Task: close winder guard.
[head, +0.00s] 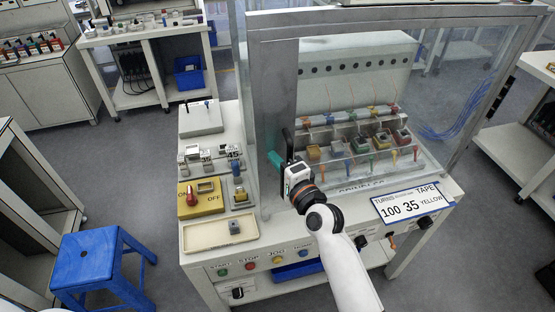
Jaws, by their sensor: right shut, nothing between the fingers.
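The winder guard is a grey metal frame (273,85) with clear panels, standing on the white machine table in the middle of the head view. Behind its clear front are several coloured spools and guides. I cannot tell how far the guard is closed. A dark handle (288,143) shows by the guard's left post. My right gripper (274,158) is shut and empty, its teal tips close to the handle and the lower part of the left post. Whether they touch is unclear. My left gripper is not in view.
Left of the guard are a yellow switch box (201,198), a cream tray (221,243) and small parts. Buttons line the table's front edge (252,265), and a tape sign (410,205) sits at right. A blue stool (99,262) stands on the floor at left.

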